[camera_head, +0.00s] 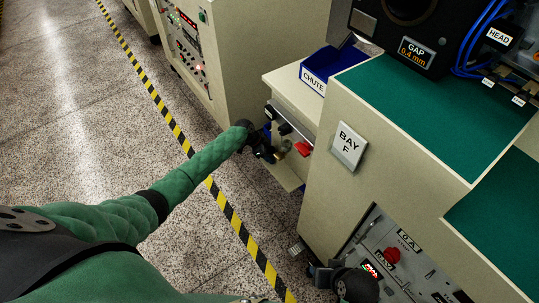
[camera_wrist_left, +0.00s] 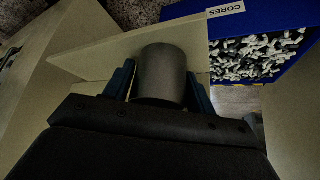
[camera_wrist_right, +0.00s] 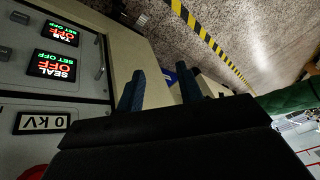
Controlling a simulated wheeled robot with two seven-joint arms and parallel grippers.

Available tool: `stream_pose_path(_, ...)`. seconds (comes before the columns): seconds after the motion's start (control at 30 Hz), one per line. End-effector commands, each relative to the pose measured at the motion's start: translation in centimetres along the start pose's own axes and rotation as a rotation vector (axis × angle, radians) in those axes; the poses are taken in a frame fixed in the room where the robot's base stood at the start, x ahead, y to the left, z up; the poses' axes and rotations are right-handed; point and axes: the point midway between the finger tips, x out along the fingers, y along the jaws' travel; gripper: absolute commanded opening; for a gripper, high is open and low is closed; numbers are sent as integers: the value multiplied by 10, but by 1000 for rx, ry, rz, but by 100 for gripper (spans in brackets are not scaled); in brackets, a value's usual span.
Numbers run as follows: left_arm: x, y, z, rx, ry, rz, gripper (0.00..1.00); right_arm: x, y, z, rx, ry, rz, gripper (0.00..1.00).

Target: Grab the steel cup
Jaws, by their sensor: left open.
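The steel cup (camera_wrist_left: 163,73) is a plain dark grey cylinder in the left wrist view. It stands between the two fingers of my left gripper (camera_wrist_left: 160,85), which is open with one finger on each side of it. Whether either finger touches the cup cannot be told. In the head view my left gripper (camera_head: 274,152) reaches into the low gap between two machine cabinets, and the cup cannot be made out clearly there. My right gripper (camera_wrist_right: 160,88) is open and empty, its fingers apart beside a control panel.
A pale board (camera_wrist_left: 100,58) lies behind the cup. A blue bin (camera_wrist_left: 268,82) labelled CORES holds many small white and dark pieces to the right. The BAY F cabinet (camera_head: 320,190) and the blue CHUTE tray (camera_head: 318,75) stand close to my left arm. Striped tape (camera_head: 233,217) crosses the floor.

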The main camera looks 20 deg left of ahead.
Motion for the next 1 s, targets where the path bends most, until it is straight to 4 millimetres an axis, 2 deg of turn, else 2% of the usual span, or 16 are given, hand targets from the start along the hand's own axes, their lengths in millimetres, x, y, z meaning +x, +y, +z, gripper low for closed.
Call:
stream_pose_path(0.17, 0, 0, 0, 0, 0, 0, 56, 0, 0, 0, 0, 0, 0, 36)
stream_pose_path(0.33, 0, 0, 0, 0, 0, 0, 27, 0, 0, 0, 0, 0, 0, 36)
stream_pose_path(0.77, -6, 1, -1, 1, 0, -1, 27, 6, 0, 1, 0, 14, -3, 36)
stream_pose_path(1.0, -40, 1, -21, 4, 1, -3, 27, 31, 2, 7, 3, 29, -5, 36)
